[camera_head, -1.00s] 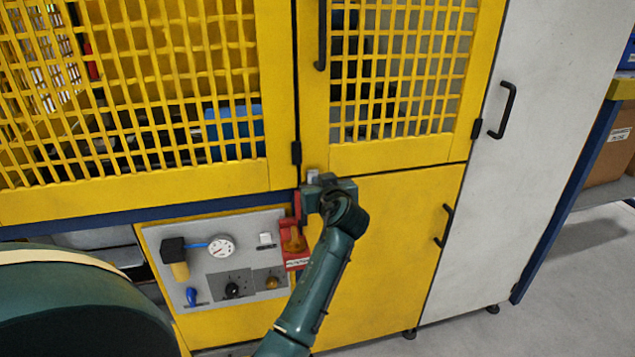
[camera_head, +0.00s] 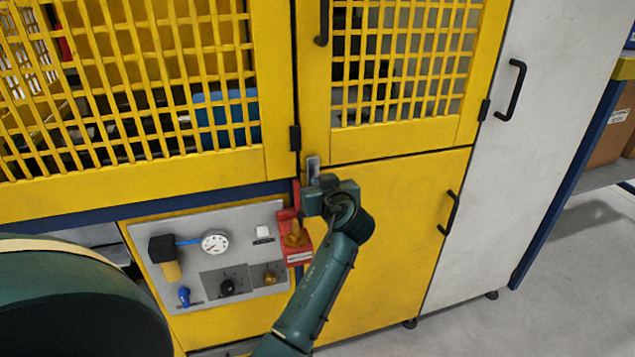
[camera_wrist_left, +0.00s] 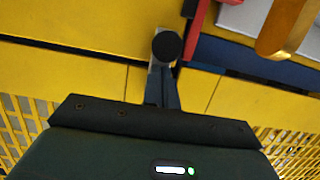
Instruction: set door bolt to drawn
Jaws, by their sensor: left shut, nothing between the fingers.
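The door bolt (camera_head: 313,168) is a small grey metal piece at the lower left corner of the right mesh door (camera_head: 400,140), by the door's bottom edge. In the left wrist view the bolt's round black knob (camera_wrist_left: 166,45) shows just beyond my fingertips, on a grey metal part. My left gripper (camera_head: 314,190) is just below the bolt in the head view and partly hides it. Its fingers (camera_wrist_left: 160,92) are shut and empty, and they seem to be at or very near the knob; contact cannot be told. My right gripper is not in view.
A grey panel (camera_head: 215,255) with a gauge and knobs is further left. Black door handles (camera_head: 450,213) stick out on the right. Open floor lies at the lower right.

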